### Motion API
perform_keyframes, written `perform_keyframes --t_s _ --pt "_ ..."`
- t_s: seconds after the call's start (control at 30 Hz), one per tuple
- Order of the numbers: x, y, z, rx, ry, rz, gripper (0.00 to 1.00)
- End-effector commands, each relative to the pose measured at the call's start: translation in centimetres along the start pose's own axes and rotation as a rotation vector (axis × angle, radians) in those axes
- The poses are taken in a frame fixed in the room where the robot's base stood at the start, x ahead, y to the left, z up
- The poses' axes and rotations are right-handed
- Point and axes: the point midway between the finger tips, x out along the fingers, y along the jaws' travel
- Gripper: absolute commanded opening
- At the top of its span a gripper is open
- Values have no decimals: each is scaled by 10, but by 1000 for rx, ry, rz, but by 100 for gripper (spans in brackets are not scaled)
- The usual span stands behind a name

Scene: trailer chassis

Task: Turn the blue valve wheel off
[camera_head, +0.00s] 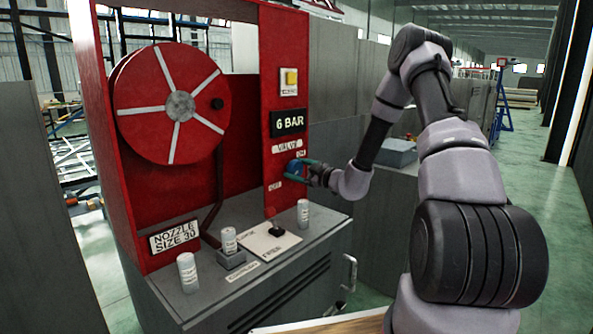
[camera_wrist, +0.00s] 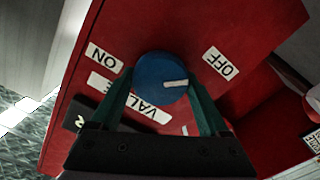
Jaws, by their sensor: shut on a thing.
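The blue valve wheel (camera_head: 294,167) is on the right post of the red panel, below the "VALVE" label. In the wrist view the blue valve wheel (camera_wrist: 161,76) is a round knob with a white mark pointing right, between the "ON" label (camera_wrist: 106,58) and the "OFF" label (camera_wrist: 221,63). The mark points to the right, below the direction of the "OFF" label. My gripper (camera_head: 306,170) reaches the wheel from the right. In the wrist view the green fingers of my gripper (camera_wrist: 162,92) are shut on the wheel, one on each side.
A red hose reel (camera_head: 172,103) fills the panel's left. A yellow button (camera_head: 289,80) and a "6 BAR" sign (camera_head: 289,123) sit above the valve. Several grey-white cans, one here (camera_head: 303,213), stand on the grey cabinet top (camera_head: 205,297). A black-knobbed lever (camera_head: 276,229) stands among them.

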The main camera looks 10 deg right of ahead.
Motion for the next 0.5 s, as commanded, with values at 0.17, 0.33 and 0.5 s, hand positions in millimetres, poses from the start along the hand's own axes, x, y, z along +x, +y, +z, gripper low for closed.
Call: perform_keyframes --t_s 0.17,0.33,0.5 --pt "-1 -2 2 65 -4 -3 23" --pt "-1 -2 1 94 -3 -3 23" --pt "-1 -2 1 101 -3 -3 23"
